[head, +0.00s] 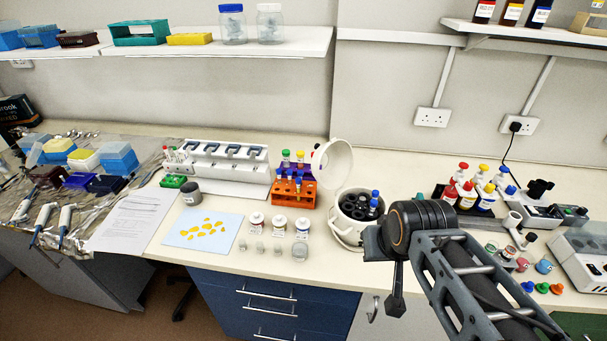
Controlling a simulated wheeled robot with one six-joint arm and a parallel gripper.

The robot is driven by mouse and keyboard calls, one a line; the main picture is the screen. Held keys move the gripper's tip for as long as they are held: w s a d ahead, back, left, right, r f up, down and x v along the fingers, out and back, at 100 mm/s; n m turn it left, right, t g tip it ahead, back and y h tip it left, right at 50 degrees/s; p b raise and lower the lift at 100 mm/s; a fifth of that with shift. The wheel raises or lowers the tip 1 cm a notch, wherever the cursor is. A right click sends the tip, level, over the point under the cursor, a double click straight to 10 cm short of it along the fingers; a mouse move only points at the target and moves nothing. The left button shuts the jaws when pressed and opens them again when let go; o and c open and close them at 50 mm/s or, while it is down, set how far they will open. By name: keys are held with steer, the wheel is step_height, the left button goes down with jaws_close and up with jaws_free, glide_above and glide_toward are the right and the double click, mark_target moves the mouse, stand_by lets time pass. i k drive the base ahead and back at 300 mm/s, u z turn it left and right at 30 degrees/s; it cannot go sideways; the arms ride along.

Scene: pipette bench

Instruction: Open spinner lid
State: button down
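The spinner (343,230) is a small white round machine near the front of the bench, right of centre. Its round white lid (331,165) stands raised at the back left, so the dark rotor inside shows. A blue-capped tube stands at the right side of the rotor. My gripper (385,272) is at the end of my arm, just right of and in front of the spinner, overlapping its right edge in the picture. I cannot tell whether it touches the spinner. Its fingers are seen edge-on and partly hidden, so their opening is unclear.
An orange tube rack (294,194) stands left of the spinner. Several small jars (279,226) stand at the front edge beside a pale blue sheet (174,239). Dropper bottles (467,196) stand to the right. A shelf (240,45) hangs above at the left.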

mark_target(339, 169)
steer(key=k, duration=0.8)
steer(key=u, duration=2.1)
steer(key=i, duration=1.65)
steer(key=z, duration=2.15)
steer(key=i, duration=0.5)
steer(key=z, duration=0.05)
